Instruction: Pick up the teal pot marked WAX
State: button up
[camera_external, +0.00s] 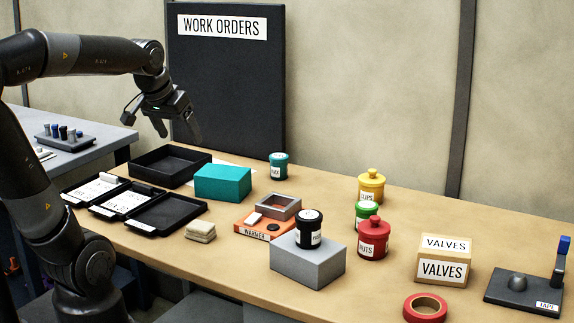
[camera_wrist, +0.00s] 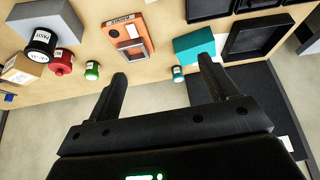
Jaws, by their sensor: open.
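The teal pot marked WAX (camera_external: 278,166) stands upright on the bench behind the teal box, in front of the dark work-orders board. In the wrist view the small teal pot (camera_wrist: 178,73) shows between the fingers, nearer the right finger, with its pale label visible. My gripper (camera_external: 178,130) is open and empty, raised above the bench to the left of the pot. In the wrist view its two fingers (camera_wrist: 162,70) are spread wide with nothing held.
The teal box (camera_external: 223,182) stands close in front of the pot. A black tray (camera_external: 170,178) lies left. A black pot (camera_external: 309,228) sits on a grey block (camera_external: 306,266). Red (camera_external: 373,240), green (camera_external: 366,206) and yellow pots (camera_external: 371,186) stand right.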

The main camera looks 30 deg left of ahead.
jog(key=w+r, duration=0.1)
jog(key=w, duration=1.2)
jog(key=n+y, duration=0.1)
jog(key=n, duration=0.1)
send_over(279, 164)
jog(key=s, duration=0.3)
notch_tip(279, 164, down, 16)
jog(key=shift+g, duration=0.3)
jog(key=x, duration=1.2)
jog(key=shift+w+a+r, duration=0.15)
jog(key=shift+w, duration=0.1)
jog(key=shift+c, duration=0.2)
jog(key=c, duration=1.1)
